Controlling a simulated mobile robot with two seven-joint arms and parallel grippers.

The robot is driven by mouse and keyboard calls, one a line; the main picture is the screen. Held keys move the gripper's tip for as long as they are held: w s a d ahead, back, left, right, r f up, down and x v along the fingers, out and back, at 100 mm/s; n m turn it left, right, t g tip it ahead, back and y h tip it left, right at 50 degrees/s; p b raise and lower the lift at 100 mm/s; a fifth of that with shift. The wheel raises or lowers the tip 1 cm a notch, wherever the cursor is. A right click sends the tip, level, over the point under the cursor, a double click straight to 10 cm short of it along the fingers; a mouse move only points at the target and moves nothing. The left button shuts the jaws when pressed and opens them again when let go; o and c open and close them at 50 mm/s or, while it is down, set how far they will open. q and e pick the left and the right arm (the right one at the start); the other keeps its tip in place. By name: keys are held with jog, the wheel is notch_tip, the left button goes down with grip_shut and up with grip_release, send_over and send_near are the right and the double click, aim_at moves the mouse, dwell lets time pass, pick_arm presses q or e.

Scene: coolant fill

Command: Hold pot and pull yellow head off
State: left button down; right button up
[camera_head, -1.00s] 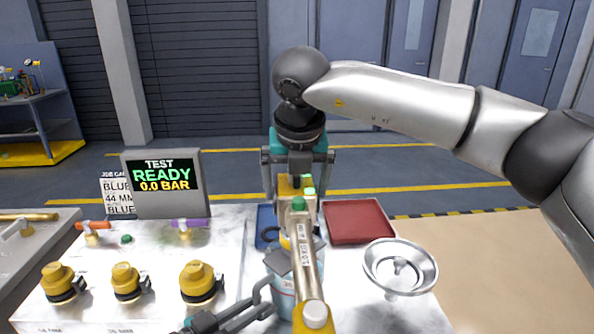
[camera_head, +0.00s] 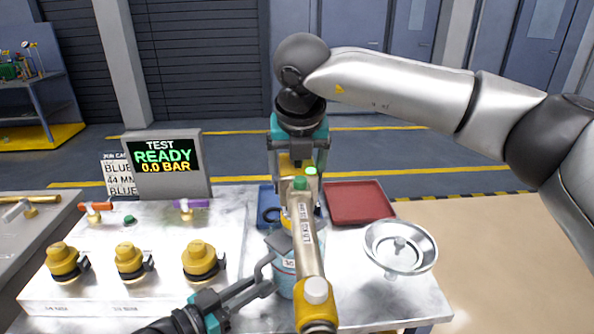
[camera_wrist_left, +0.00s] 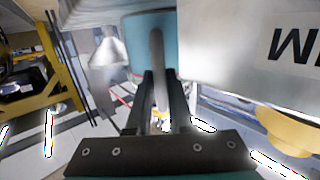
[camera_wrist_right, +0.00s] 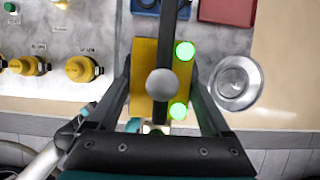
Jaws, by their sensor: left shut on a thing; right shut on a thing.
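The light blue pot (camera_head: 281,262) stands near the middle of the bench, partly hidden behind a long pale bar with a label. My left gripper (camera_head: 264,277) comes in from the lower left and is shut on the pot's handle; in the left wrist view the handle (camera_wrist_left: 158,60) runs between the fingers. The yellow head (camera_wrist_right: 141,80) has two lit green lamps. My right gripper (camera_head: 297,165) reaches down from above and is shut on the yellow head. Whether head and pot touch is hidden.
A test screen (camera_head: 164,163) reads READY, 0.0 BAR. Several yellow fittings (camera_head: 203,262) stand on the left panel. Bare bench shows around the dish.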

grip_shut()
jog(key=shift+r, duration=0.35)
dwell(0.3)
jog(key=shift+r, duration=2.9)
jog(key=shift+r, duration=2)
pick_arm(q)
jog(key=c, duration=0.7)
grip_release()
jog(key=shift+c, duration=0.2)
jog(key=shift+s+a, duration=0.1)
